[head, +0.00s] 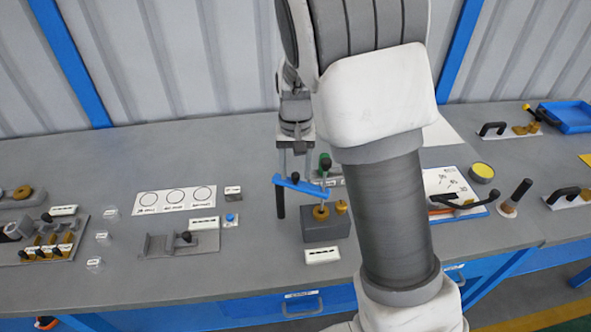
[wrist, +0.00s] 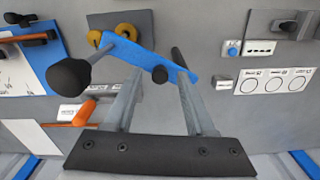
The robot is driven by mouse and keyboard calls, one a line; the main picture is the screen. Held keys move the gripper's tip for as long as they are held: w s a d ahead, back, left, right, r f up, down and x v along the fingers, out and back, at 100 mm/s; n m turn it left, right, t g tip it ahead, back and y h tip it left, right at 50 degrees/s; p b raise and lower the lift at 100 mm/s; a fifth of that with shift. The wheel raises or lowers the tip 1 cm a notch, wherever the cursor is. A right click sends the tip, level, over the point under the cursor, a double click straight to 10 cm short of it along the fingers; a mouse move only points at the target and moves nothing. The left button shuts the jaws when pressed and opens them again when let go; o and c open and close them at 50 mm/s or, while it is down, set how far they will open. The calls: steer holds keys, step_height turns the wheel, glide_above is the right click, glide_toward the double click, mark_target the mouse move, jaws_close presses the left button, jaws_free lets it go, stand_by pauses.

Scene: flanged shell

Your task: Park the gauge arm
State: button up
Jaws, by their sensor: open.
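The gauge arm is a blue bar (head: 308,188) on a grey block (head: 327,224) with brass fittings (head: 341,206); it also shows in the wrist view (wrist: 135,55). A rod with a large black knob (head: 325,164) stands at the bar's right end; this knob is at left in the wrist view (wrist: 70,74). A small black knob (wrist: 160,74) on the bar lies between my fingers. My gripper (head: 296,176) is open over the bar, fingers either side of the small knob (wrist: 160,80). Finger contact is unclear.
A white card with three circles (head: 175,200) and a grey bracket (head: 180,243) lie to the left. A board with a black handle (head: 460,203), a dark peg (head: 517,196) and a blue tray (head: 567,117) are to the right. My arm hides part of the bench.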

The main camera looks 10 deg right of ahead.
steer(key=shift+f, duration=0.25)
jaws_close()
stand_by(1.4)
